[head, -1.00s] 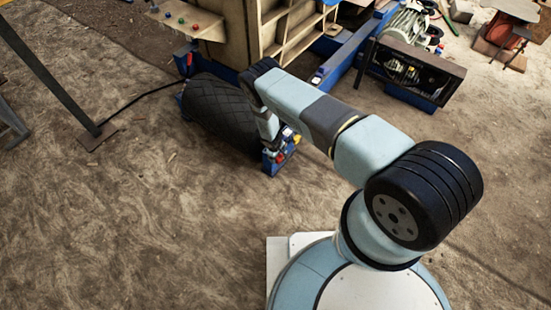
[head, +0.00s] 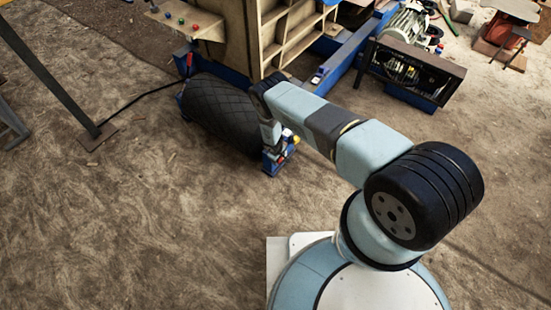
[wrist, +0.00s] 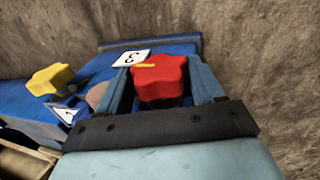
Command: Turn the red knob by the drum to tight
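The red knob (wrist: 160,80) is lobed, with a short yellow mark on its top left. It sits on a blue block (wrist: 185,45) at the end of the black ridged drum (head: 218,112). My gripper (wrist: 160,84) has one finger on each side of the knob. The knob fills the gap, and both fingers appear to touch it. The knob's lower part is hidden by my gripper. In the head view my arm's end reaches down to the blue block (head: 270,160), and the red knob is mostly hidden there.
A yellow knob (wrist: 50,79) stands left of the red one. White marked plates (wrist: 131,58) lie behind and beside the red knob. The wooden crusher frame (head: 240,40) rises behind the drum. A motor unit (head: 410,72) stands right. The dirt floor in front is clear.

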